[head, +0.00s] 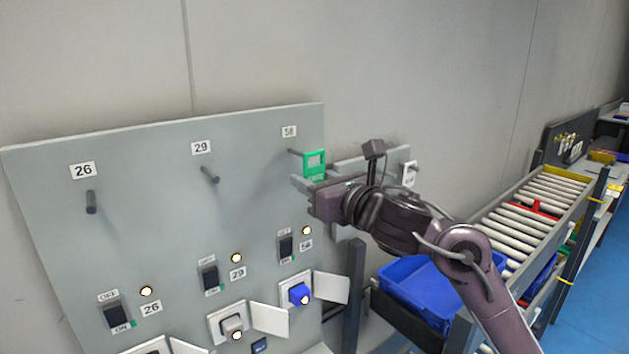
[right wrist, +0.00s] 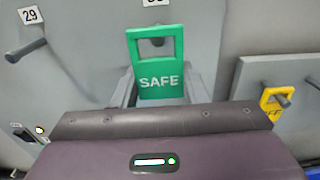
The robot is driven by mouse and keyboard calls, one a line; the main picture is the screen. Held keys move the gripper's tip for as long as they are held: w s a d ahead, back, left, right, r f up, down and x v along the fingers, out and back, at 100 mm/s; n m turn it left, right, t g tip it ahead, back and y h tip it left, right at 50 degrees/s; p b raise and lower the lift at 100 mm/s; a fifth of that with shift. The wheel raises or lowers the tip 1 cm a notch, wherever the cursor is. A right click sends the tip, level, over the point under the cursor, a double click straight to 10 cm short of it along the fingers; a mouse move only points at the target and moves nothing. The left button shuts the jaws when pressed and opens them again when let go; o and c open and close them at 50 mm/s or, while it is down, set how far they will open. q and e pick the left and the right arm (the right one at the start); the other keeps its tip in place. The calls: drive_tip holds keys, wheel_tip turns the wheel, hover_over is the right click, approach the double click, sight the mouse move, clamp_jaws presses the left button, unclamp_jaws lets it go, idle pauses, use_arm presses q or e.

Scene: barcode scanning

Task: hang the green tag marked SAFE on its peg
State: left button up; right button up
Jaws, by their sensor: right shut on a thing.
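The green SAFE tag (head: 314,160) is upright, and its lettering shows in the right wrist view (right wrist: 160,81). My right gripper (head: 308,181) is shut on the tag's lower part, with the square hole above the fingers. The tag is close to the peg under label 58 (head: 293,152) on the grey panel. I cannot tell whether the peg passes through the hole. Two other bare pegs stick out under label 26 (head: 91,203) and label 29 (head: 210,175). My left gripper is not in view.
Switches, lit lamps and sockets with open covers (head: 329,287) fill the lower grey panel (head: 150,165). A yellow tag (right wrist: 272,102) hangs on a smaller panel to the right. Blue bins (head: 420,285) and a roller rack (head: 535,215) stand at the right.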

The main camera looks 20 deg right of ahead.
sight(290, 168)
drive_tip(key=shift+b+x, duration=0.45)
drive_tip(key=shift+x, duration=0.75)
idle(0.5)
drive_tip(key=shift+d, duration=0.1)
idle(0.4)
drive_tip(key=shift+b+x, duration=0.5)
drive_tip(key=shift+x, duration=0.5)
idle(0.4)
drive_tip(key=shift+f+b, duration=0.15)
drive_tip(key=shift+b, duration=0.3)
idle(0.9)
drive_tip(key=o, duration=1.1)
drive_tip(key=shift+s, duration=0.1)
